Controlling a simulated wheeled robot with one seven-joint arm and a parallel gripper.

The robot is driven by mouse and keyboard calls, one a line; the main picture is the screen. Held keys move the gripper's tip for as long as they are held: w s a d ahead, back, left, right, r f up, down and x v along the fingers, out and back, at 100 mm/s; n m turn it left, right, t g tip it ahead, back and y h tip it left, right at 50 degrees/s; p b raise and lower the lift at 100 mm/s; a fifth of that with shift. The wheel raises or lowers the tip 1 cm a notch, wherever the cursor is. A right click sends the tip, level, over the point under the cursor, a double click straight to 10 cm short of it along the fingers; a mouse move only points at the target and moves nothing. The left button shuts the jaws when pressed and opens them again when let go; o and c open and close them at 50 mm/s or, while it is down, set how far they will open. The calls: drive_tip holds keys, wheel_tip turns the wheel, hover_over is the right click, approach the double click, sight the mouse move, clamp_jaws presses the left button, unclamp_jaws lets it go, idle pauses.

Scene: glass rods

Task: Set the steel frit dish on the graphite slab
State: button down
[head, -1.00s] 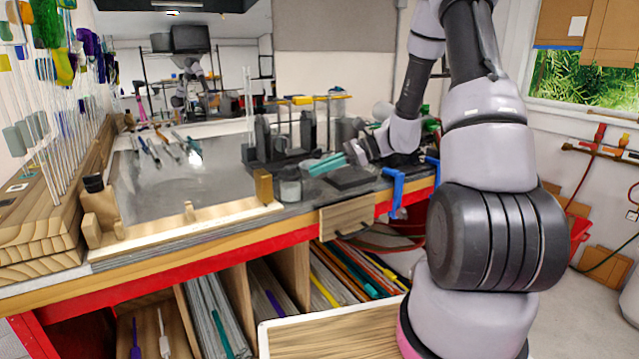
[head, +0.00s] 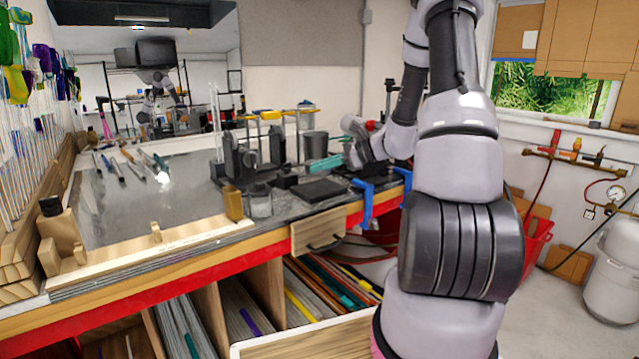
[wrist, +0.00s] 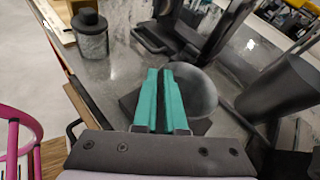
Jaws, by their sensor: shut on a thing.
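The graphite slab (head: 319,191) is a dark flat square on the bench by its front edge. My gripper (head: 322,163) has teal fingers and is above the slab's back edge. In the wrist view my gripper (wrist: 160,72) is shut on the steel frit dish (wrist: 197,90), a round grey dish, gripped at its left side. The dish appears over the slab, apparently above it; the gap is hard to judge. My fingers hide part of the dish, and I cannot make it out in the head view.
A lidded jar (wrist: 91,34) shows in the wrist view. A glass jar (head: 260,200) and a wooden block (head: 233,204) stand left of the slab. Dark tool stands (head: 240,160) and a grey cup (head: 315,146) are behind. Blue clamps (head: 364,203) grip the bench edge at right.

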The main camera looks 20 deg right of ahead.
sight(320, 192)
drive_tip(key=shift+f, duration=2.3)
drive_tip(key=shift+f, duration=0.15)
drive_tip(key=c, duration=1)
unclamp_jaws()
